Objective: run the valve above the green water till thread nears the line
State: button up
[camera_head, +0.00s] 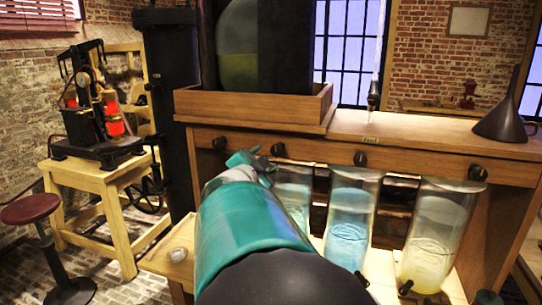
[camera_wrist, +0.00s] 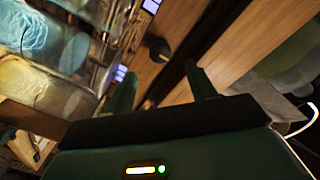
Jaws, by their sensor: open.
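My gripper (camera_head: 254,160) is at the front rail of the wooden bench, open and empty, just left of a black valve knob (camera_head: 278,150). In the wrist view the two fingers of my gripper (camera_wrist: 161,84) are spread, with a black knob (camera_wrist: 160,50) beyond and between them, apart from both. Below the knob in the head view stands a glass jar of pale green water (camera_head: 293,190), partly hidden by my arm. A slim glass-like hanging piece (camera_head: 374,95) ends above the bench top near a small label (camera_head: 369,141); I cannot make out a thread or line.
A jar of blue water (camera_head: 348,220) and one of yellow water (camera_head: 436,240) stand to the right. More knobs (camera_head: 360,158) line the rail. A dark funnel (camera_head: 505,108) stands on the bench. A stool (camera_head: 30,209) and machine table (camera_head: 88,174) are left.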

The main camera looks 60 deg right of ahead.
jog(key=a, duration=0.4)
jog(key=shift+s+a+r, duration=0.1)
jog(key=shift+s+a, duration=0.05)
jog(key=shift+s, duration=0.05)
dwell(0.3)
